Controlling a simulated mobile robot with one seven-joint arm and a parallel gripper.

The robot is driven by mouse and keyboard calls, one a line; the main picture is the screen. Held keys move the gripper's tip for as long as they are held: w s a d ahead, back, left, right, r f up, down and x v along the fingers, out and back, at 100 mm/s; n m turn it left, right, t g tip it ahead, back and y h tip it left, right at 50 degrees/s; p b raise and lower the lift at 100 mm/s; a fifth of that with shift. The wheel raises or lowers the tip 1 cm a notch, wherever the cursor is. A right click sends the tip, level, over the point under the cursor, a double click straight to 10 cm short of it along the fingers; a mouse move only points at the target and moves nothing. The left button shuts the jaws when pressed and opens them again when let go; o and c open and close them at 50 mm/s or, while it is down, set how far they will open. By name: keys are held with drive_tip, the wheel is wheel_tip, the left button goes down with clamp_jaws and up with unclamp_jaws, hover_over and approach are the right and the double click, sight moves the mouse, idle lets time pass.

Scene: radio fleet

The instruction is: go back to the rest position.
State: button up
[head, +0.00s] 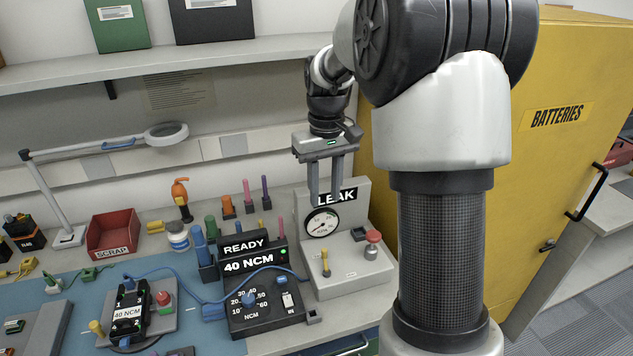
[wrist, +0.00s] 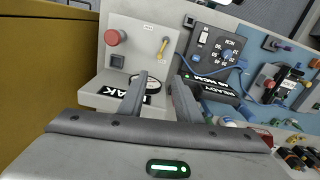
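My gripper (head: 325,178) hangs from my arm in the head view, in front of the upright panel of the grey LEAK tester (head: 350,275). Its two fingers point down and stand apart, with nothing seen between them. In the wrist view my gripper (wrist: 158,90) also shows its fingers spread and empty. The LEAK tester (wrist: 145,60) lies beyond the fingertips there, with its red knob and yellow lever. The fingers overlap the LEAK label and dial in both views; I cannot tell whether they touch the panel.
The torque unit (head: 262,318) marked 40 NCM stands left of the tester. A red SCRAP bin (head: 113,232) and a magnifier lamp (head: 165,134) are farther left. A shelf (head: 200,62) runs behind. The yellow BATTERIES cabinet (head: 560,70) stands close on the right.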

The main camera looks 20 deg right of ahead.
drive_tip(key=s+a+r+t+p, duration=0.3)
drive_tip(key=s+a+r, duration=0.2)
drive_tip(key=s+r, duration=0.75)
drive_tip(key=s+a+r+m+t+p, duration=0.1)
drive_tip(key=s+a+r+t+p, duration=0.1)
drive_tip(key=s, duration=0.9)
drive_tip(key=shift+a+t, duration=0.3)
drive_tip(key=shift+d, duration=0.15)
